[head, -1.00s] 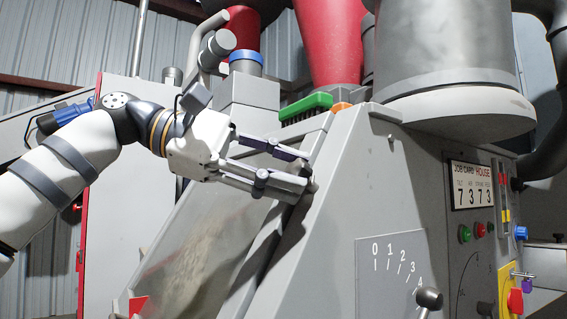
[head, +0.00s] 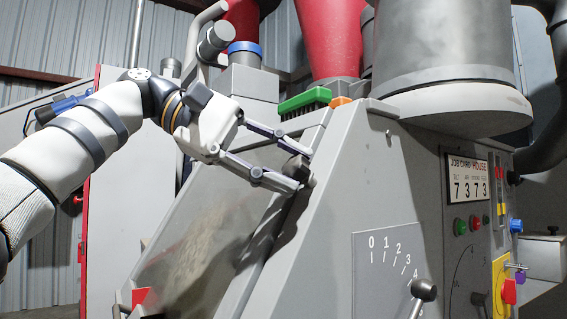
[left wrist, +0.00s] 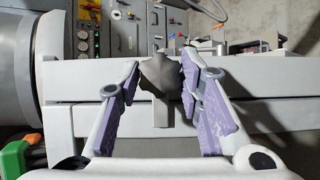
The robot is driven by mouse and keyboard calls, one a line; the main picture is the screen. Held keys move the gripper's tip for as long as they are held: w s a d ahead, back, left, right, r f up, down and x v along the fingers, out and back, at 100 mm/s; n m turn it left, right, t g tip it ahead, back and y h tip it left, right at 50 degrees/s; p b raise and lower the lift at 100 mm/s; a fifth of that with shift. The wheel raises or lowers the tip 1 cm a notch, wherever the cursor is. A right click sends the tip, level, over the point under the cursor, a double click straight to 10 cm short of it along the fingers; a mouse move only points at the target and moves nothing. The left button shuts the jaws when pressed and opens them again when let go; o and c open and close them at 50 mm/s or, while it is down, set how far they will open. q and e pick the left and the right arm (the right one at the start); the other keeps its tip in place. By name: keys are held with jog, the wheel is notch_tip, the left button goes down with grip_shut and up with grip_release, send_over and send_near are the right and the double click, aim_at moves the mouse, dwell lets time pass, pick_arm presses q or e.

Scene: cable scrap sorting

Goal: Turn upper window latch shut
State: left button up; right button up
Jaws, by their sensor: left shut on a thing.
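The upper window latch (left wrist: 160,76) is a dark faceted knob on a grey stem. It sits between the two purple-padded fingers of my left gripper (left wrist: 158,80) in the left wrist view. In the head view my left gripper (head: 301,172) is at the upper right edge of the sloped window (head: 205,235), with its fingers closed on the dark latch knob (head: 294,167). The fingers partly hide the latch there, and its exact turn angle is hard to tell. My right gripper is not in view.
A green-handled brush (head: 304,100) and an orange item (head: 340,101) lie on the ledge just above the gripper. A grey dial plate with a lever knob (head: 424,290) is at lower right. A blue-collared pipe (head: 245,48) stands behind my arm.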

pick_arm(q)
jog(key=shift+f, duration=0.1)
jog(key=o, duration=1.2)
jog(key=shift+c, duration=0.2)
